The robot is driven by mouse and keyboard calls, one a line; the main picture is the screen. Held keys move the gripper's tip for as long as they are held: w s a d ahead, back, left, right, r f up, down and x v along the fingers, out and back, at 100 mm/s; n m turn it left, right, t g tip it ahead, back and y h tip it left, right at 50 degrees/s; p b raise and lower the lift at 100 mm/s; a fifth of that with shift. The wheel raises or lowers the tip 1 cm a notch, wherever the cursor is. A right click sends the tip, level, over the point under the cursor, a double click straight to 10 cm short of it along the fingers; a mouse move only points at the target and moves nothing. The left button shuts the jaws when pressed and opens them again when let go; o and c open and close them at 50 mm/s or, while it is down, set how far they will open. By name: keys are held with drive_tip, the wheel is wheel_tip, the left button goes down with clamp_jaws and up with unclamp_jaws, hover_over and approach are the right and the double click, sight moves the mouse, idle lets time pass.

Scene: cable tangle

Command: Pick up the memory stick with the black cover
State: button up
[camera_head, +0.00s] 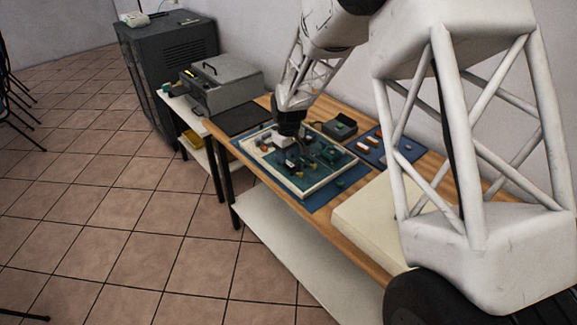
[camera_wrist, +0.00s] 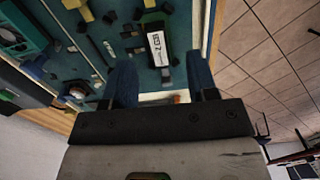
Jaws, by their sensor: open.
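In the wrist view, a black stick-like piece with a white label and dark print (camera_wrist: 157,46) lies in the tray. It looks like the memory stick with the black cover, but the print is too small to read. My gripper (camera_wrist: 161,66) has its two blue fingers apart, one on each side of the near end of this piece, with nothing between them held. Whether the fingers are level with it is unclear. In the head view my gripper (camera_head: 290,143) is over the tray (camera_head: 311,190), and the small parts beneath it are partly hidden.
Several small dark, yellow and teal parts lie around the piece. The tray has a pale raised rim and rests on a blue mat (camera_head: 318,203). Behind it are a dark open box (camera_head: 336,129) and a blue mat with small parts (camera_head: 397,157). A pale block (camera_head: 372,220) stands right.

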sight(289, 163)
drive_tip(key=shift+w+f, duration=0.1)
drive_tip(key=shift+f, duration=1.85)
drive_tip(key=shift+c, duration=0.4)
clamp_jaws()
drive_tip(key=shift+r, duration=0.85)
wheel_tip(289, 163, up, 2)
drive_tip(key=s+d, duration=0.1)
drive_tip(key=s, duration=0.4)
drive_tip(key=s+d+r, duration=0.1)
drive_tip(key=s+d, duration=0.1)
drive_tip(key=s, duration=0.3)
drive_tip(key=s+d, duration=0.2)
drive_tip(key=s, duration=0.3)
drive_tip(key=shift+s+r, duration=0.1)
drive_tip(key=shift+r, duration=0.05)
